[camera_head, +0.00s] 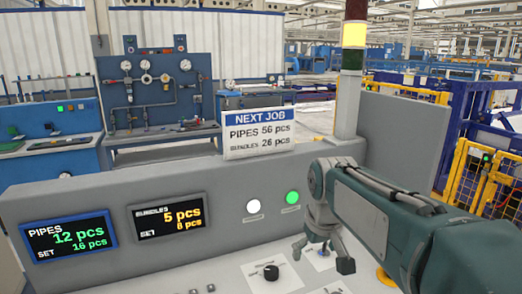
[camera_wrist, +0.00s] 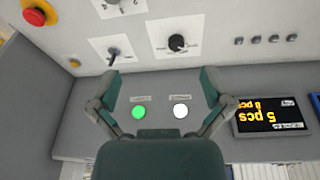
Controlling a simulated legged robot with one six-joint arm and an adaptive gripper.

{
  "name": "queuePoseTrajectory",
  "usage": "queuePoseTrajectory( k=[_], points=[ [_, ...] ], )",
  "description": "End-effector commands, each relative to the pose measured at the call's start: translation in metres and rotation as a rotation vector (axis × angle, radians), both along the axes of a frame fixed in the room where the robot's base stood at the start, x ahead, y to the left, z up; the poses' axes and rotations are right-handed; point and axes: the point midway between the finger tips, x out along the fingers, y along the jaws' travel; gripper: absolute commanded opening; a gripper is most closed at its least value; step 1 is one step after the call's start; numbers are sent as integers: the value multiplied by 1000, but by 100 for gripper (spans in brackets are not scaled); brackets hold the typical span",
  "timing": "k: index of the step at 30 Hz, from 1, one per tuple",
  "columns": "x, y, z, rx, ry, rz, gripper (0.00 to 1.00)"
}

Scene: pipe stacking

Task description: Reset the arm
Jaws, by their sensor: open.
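My gripper (camera_head: 322,256) hangs in front of the grey control console (camera_head: 165,187), at the end of my arm, which comes in from the right. In the wrist view my gripper (camera_wrist: 159,78) has its two fingers spread apart, with nothing between the tips. The lit green button (camera_head: 292,197) and the white button (camera_head: 253,206) are on the console's upright face, left of my arm. In the wrist view, which looks upside down, the green button (camera_wrist: 139,111) and white button (camera_wrist: 180,111) show between the fingers. I cannot tell whether a fingertip touches the panel.
A black knob (camera_head: 271,272) is on the sloped panel left of my gripper. A red button (camera_wrist: 40,13) and a lever switch (camera_wrist: 113,52) show in the wrist view. Two displays (camera_head: 68,237) (camera_head: 167,216) are on the left. A "NEXT JOB" sign (camera_head: 258,134) and light column (camera_head: 353,60) stand behind.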

Motion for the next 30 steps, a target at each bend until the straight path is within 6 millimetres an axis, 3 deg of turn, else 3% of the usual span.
queuePoseTrajectory(
  k=[8, 18, 24, 30],
  points=[
    [-79, -22, 1, 27, -95, -106, 99],
    [-163, -40, -30, 63, -205, -228, 99],
    [-187, -44, -46, 76, -240, -266, 99],
    [-189, -44, -48, 78, -242, -272, 99]
  ],
)
